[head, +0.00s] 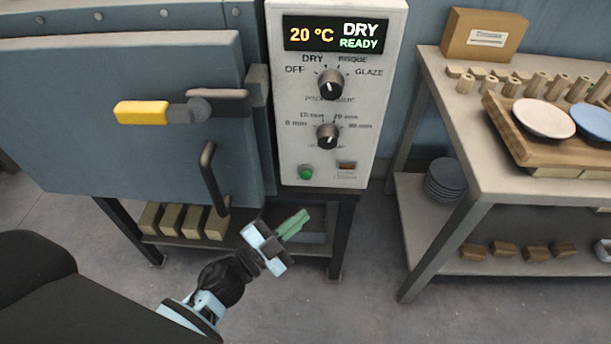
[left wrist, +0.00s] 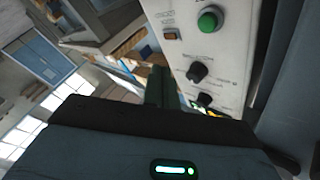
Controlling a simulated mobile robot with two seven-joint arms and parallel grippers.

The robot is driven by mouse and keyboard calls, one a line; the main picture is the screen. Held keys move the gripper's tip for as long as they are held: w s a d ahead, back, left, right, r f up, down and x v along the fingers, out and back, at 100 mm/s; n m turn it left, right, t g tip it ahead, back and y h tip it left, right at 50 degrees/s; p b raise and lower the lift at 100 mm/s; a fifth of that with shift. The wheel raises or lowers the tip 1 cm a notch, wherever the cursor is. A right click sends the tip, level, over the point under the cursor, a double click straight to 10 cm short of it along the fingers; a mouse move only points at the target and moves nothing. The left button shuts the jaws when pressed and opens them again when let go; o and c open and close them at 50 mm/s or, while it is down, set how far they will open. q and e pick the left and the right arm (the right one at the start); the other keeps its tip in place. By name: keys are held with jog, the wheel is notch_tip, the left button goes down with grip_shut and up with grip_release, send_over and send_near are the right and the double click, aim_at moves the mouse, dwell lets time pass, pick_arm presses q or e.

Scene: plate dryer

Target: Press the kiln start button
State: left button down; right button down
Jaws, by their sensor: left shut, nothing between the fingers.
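The green start button (head: 306,172) sits at the lower left of the white control panel (head: 290,120). It also shows in the left wrist view (left wrist: 209,20), near the top. The panel display (head: 337,35) reads 20 °C, DRY, READY. The upper knob (head: 330,85) points near DRY, and a lower knob (head: 327,136) is below it. My left gripper (head: 300,222) is shut and empty, its green fingers below the button and apart from it in the head view. In the left wrist view its fingers (left wrist: 161,88) point toward the panel side. My right gripper is not in view.
The blue kiln door (head: 120,120) is shut, with a yellow-ended latch (head: 142,112) and a dark handle (head: 211,178). A small orange-brown switch (head: 347,167) is right of the button. A table (head: 470,165) at right bears a wooden plate rack (head: 520,140). Floor between is clear.

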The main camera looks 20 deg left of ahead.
aim_at(306, 174)
pick_arm(q)
jog(key=w+a+b, duration=0.1)
jog(key=w+a, duration=0.1)
jog(key=w, duration=0.5)
jog(key=shift+w+a, duration=0.15)
jog(key=shift+w, duration=0.25)
dwell(0.3)
dwell(0.7)
dwell(0.7)
jog(key=shift+w, duration=0.1)
jog(key=shift+w+a, duration=0.1)
jog(key=shift+w, duration=0.15)
